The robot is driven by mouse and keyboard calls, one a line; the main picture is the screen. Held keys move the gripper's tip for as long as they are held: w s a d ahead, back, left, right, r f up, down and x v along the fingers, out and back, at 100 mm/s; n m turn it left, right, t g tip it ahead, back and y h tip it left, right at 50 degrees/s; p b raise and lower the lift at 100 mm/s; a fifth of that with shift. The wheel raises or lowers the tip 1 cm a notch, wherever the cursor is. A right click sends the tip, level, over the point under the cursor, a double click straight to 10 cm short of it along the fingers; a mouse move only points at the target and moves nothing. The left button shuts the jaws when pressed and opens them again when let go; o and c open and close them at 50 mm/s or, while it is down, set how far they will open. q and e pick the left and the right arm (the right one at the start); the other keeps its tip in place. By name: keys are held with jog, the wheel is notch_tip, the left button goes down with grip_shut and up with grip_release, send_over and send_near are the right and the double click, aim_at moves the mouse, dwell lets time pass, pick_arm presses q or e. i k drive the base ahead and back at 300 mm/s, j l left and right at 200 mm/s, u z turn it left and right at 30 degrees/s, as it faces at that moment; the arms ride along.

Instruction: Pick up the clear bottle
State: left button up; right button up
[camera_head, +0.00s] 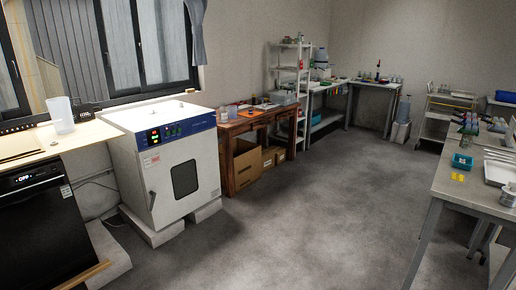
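A clear, whitish, open-topped vessel (60,115) stands upright on the wooden counter at the left, by the window. Whether it is the clear bottle is not certain. A pale, translucent bottle-like container (322,60) stands at the back by the white rack; it is small in the view. Several other small bottles on the far benches are too small to tell apart. Neither of my grippers shows in the head view.
A white drying oven (181,174) with a closed door stands beside the counter (92,131). A wooden table (236,133) and a white rack (289,82) follow along the wall. A grey bench (461,187) stands at the right. The grey floor (310,215) between is clear.

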aim_at(224, 110)
jog(key=i, duration=3.1)
